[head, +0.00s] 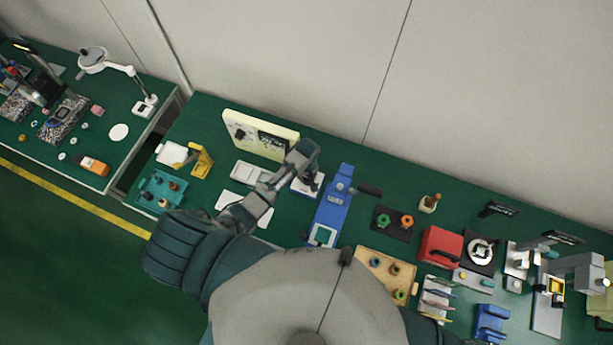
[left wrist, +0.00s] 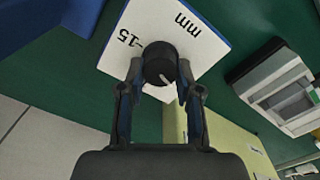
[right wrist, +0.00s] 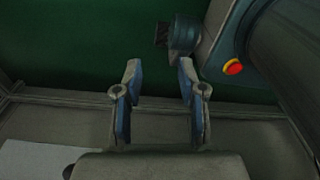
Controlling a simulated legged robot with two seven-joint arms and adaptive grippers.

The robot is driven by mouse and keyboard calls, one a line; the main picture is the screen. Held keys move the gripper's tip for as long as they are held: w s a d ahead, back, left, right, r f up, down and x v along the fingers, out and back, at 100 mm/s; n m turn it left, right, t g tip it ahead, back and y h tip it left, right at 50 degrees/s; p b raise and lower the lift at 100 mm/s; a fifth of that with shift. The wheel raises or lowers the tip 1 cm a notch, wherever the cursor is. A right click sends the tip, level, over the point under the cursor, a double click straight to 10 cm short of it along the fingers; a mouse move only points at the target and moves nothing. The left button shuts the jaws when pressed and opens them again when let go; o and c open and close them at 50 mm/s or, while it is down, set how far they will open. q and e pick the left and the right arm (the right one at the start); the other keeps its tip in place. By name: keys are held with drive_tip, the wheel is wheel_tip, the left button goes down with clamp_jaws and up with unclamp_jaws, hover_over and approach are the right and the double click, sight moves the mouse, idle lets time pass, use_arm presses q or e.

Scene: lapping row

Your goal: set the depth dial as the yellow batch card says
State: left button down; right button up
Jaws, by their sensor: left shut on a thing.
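The depth dial is a round black knob (left wrist: 158,60) on a white plate (left wrist: 205,62) marked "mm" and "-15". Its white pointer line points down and slightly right in the left wrist view. My left gripper (left wrist: 160,72) is shut on the knob, a finger on each side. In the head view the plate (head: 313,190) shows beside the blue device, and my left gripper (head: 308,172) hides the knob. I cannot make out a yellow batch card or its writing. My right gripper (right wrist: 158,80) is open and empty in the right wrist view.
A pale yellow panel (head: 240,124) stands behind my left arm. The blue device (head: 330,210) is right of the dial. A dark mat with knobs (head: 386,231), a wooden tray (head: 376,283) and a red box (head: 440,247) lie farther right. A red button (right wrist: 233,68) shows near my right gripper.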

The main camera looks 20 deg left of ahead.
use_arm(q)
drive_tip(key=shift+s+d, duration=0.1)
drive_tip(key=shift+d, duration=0.3)
drive_tip(key=shift+s+a+f, duration=0.1)
drive_tip(key=shift+s+a, duration=0.1)
drive_tip(key=shift+a, duration=0.1)
drive_tip(key=shift+d, duration=0.15)
drive_tip(key=shift+s+d, duration=0.1)
use_arm(e)
drive_tip(key=shift+s+d+f, duration=0.1)
drive_tip(key=shift+d, duration=0.7)
use_arm(q)
drive_tip(key=c, duration=0.8)
unclamp_jaws()
use_arm(e)
drive_tip(key=shift+a, duration=0.3)
